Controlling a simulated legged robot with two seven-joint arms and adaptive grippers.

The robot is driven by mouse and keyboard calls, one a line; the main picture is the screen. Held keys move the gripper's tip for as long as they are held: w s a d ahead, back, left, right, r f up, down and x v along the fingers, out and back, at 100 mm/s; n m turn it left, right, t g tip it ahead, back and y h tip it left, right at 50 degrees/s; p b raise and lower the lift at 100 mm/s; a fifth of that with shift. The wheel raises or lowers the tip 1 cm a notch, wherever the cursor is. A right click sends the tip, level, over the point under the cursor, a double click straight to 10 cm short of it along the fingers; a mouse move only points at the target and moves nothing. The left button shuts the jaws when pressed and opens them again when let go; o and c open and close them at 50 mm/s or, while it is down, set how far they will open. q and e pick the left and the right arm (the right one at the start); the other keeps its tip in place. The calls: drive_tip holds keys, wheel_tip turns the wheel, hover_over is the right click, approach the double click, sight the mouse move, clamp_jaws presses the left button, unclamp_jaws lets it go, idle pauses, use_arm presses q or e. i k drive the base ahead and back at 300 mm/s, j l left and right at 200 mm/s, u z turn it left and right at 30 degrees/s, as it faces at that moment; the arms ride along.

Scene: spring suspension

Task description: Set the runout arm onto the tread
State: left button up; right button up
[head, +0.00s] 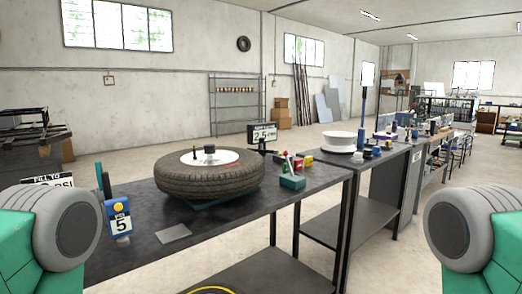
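A black tyre (208,182) with a white and red rim lies flat on a teal base on the dark workbench, its tread facing outward. A dark knob (209,150) stands at the middle of the rim. A blue gauge (119,216) with a yellow dial and a "5" on its face stands left of the tyre, apart from it. An upright dark teal arm (103,181) stands just behind the gauge; I cannot tell for sure whether it is the runout arm. Neither gripper shows; only green and grey parts of my arms show at the lower corners.
A grey flat plate (174,233) lies on the workbench (250,215) in front of the tyre. A "PSI" sign (55,181) is at the left. The front bench top is mostly clear.

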sight(261, 139)
drive_tip(key=i+l, duration=0.25)
drive_tip(key=l, duration=0.15)
drive_tip(key=i+l, duration=0.25)
drive_tip(key=i+l+u, duration=0.1)
drive_tip(key=i+l, duration=0.15)
drive_tip(key=l, duration=0.25)
drive_tip(key=i+l, duration=0.2)
drive_tip(key=l, duration=0.2)
